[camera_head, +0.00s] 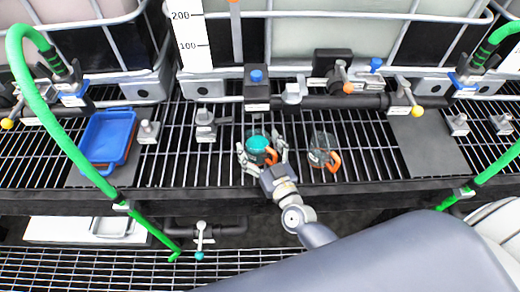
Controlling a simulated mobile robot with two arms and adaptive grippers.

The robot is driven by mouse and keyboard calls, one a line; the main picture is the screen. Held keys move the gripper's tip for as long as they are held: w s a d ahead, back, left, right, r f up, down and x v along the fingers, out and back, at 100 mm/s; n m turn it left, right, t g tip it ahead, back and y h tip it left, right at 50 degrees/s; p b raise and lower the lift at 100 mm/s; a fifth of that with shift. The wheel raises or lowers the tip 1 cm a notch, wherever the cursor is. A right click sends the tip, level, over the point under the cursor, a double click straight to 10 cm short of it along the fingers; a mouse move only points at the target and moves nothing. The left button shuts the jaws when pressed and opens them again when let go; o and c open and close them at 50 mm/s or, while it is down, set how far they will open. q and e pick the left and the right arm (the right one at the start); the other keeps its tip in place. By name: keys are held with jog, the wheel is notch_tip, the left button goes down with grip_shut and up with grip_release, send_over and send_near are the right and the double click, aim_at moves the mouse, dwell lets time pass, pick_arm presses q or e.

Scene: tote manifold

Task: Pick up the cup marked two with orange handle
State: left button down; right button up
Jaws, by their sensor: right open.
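A cup with teal contents (257,143) and an orange handle stands on the black grating near the middle. A second, clear cup (321,149) with an orange handle stands to its right and looks empty. No number can be read on either cup. My right gripper (262,149) is open, with its fingers on either side of the teal cup. Whether the fingers touch it cannot be told. The gripper hides the near part of that cup. My left gripper is not in view.
A black pipe manifold (340,102) with valves runs behind the cups. A blue tray (108,138) lies at the left. Small grey fittings (206,125) stand on the grating. Green hoses (62,125) arch down at both sides. A dark flat plate (428,147) lies at the right.

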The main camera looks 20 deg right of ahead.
jog(key=c, duration=1.3)
jog(key=shift+c, duration=0.2)
jog(key=shift+r, duration=0.15)
jog(key=shift+r, duration=0.25)
jog(key=s+d+r+b, duration=0.1)
jog(key=s+d+r, duration=0.15)
jog(key=s, duration=0.55)
jog(key=s+d+r, duration=0.2)
jog(key=s+d, duration=0.1)
jog(key=s, duration=0.4)
notch_tip(320, 180, up, 8)
jog(key=w+a+m+h, duration=0.1)
jog(key=h, duration=0.1)
jog(key=shift+a+r, duration=0.15)
jog(key=shift+a, duration=0.05)
